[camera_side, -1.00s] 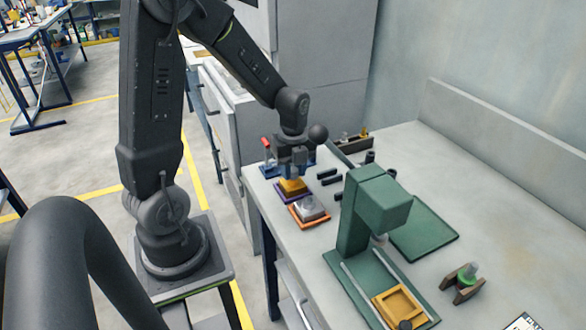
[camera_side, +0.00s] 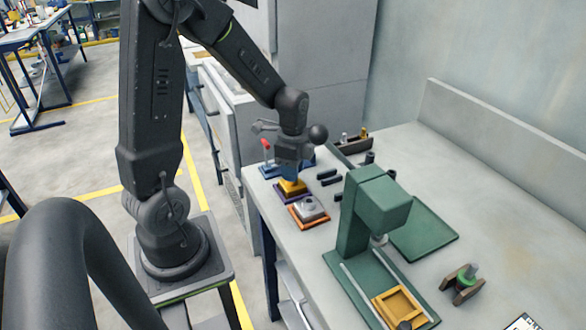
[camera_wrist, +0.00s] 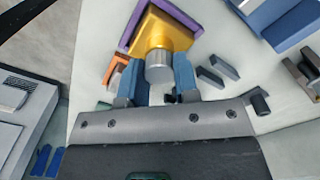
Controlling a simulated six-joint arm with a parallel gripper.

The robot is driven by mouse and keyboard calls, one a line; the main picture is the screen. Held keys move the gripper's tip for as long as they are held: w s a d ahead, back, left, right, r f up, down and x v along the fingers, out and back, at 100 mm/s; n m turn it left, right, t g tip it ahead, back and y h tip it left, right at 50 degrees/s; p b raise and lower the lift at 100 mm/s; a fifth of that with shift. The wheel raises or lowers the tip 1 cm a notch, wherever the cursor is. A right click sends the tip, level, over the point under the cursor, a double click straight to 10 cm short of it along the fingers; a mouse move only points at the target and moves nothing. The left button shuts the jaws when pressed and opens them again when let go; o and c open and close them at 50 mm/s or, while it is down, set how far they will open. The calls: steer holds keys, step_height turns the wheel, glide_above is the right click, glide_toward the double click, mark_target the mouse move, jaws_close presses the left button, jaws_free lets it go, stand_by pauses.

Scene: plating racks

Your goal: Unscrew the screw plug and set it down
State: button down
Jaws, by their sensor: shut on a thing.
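The screw plug (camera_wrist: 159,67) is a silver cylinder at the front of the yellow block (camera_wrist: 165,30) in the wrist view. In the side view the yellow block (camera_side: 292,187) sits on a purple base near the bench's far left edge. My gripper (camera_wrist: 158,82) has its blue fingers on either side of the plug and is shut on it. In the side view my gripper (camera_side: 291,174) points down just above the yellow block, and its fingers and the hand hide the plug. Whether the plug's thread is still engaged cannot be seen.
An orange base (camera_side: 308,217) with a silver piece stands close in front of the yellow block. A blue fixture with a red handle (camera_side: 266,144) is behind. Black blocks (camera_side: 328,174) lie to the right. A green press (camera_side: 366,205) stands nearer the camera, beside a green mat (camera_side: 425,232).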

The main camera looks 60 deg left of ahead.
steer(key=n, duration=0.7)
steer(key=shift+n, duration=0.6)
steer(key=n, duration=0.4)
steer(key=shift+s+a, duration=0.1)
steer(key=n, duration=0.4)
